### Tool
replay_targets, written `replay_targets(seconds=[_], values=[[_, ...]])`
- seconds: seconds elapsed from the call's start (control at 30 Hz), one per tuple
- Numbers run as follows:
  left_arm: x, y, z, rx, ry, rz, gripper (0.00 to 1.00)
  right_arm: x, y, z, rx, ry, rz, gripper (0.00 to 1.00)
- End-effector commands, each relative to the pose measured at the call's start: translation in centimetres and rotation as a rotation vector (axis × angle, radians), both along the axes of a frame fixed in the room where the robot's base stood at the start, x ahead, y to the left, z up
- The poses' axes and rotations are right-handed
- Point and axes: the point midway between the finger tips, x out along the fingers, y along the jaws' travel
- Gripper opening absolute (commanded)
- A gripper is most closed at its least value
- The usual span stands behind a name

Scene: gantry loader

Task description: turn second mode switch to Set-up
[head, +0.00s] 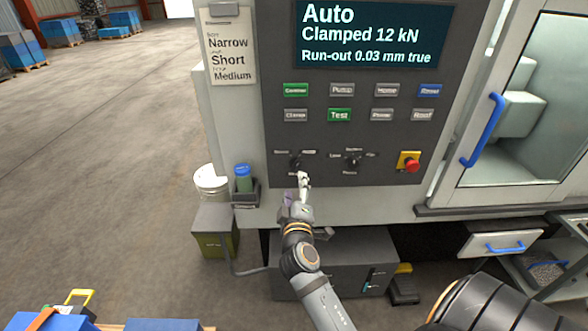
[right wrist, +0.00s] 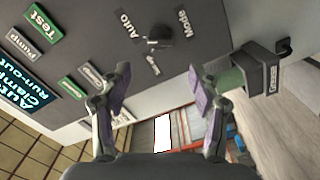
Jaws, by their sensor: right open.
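Two dark rotary switches sit low on the grey control panel. The left switch (head: 296,161) is just above my right gripper (head: 303,180) in the head view. The right switch (head: 353,158) is to its right, with small labels around it. In the right wrist view a dark switch knob (right wrist: 158,40), with the words Auto and Mode beside it, lies beyond the fingertips. My right gripper (right wrist: 160,88) is open and empty there, its two fingers apart and not around the knob. The screen (head: 375,35) reads Auto. My left gripper is out of view.
Rows of push buttons (head: 340,115) sit above the switches, and a red stop button (head: 410,161) is to the right. A holder (head: 246,192) with a green, blue-capped bottle sticks out at lower left. A blue door handle (head: 483,130) is at right.

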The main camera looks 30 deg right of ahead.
Motion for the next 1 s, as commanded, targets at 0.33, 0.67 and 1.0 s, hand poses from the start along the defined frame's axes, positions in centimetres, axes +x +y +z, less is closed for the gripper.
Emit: replay_targets(seconds=[0.33,0.67,1.0], values=[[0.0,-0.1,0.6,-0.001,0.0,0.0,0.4,6.0,-3.7,0.1,-0.002,-0.001,-0.001,0.62],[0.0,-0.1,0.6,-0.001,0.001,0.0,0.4,7.2,-4.5,0.0,0.002,0.001,0.0,0.62],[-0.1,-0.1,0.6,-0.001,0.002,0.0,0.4,7.1,-4.4,0.0,0.002,0.001,0.0,0.3]])
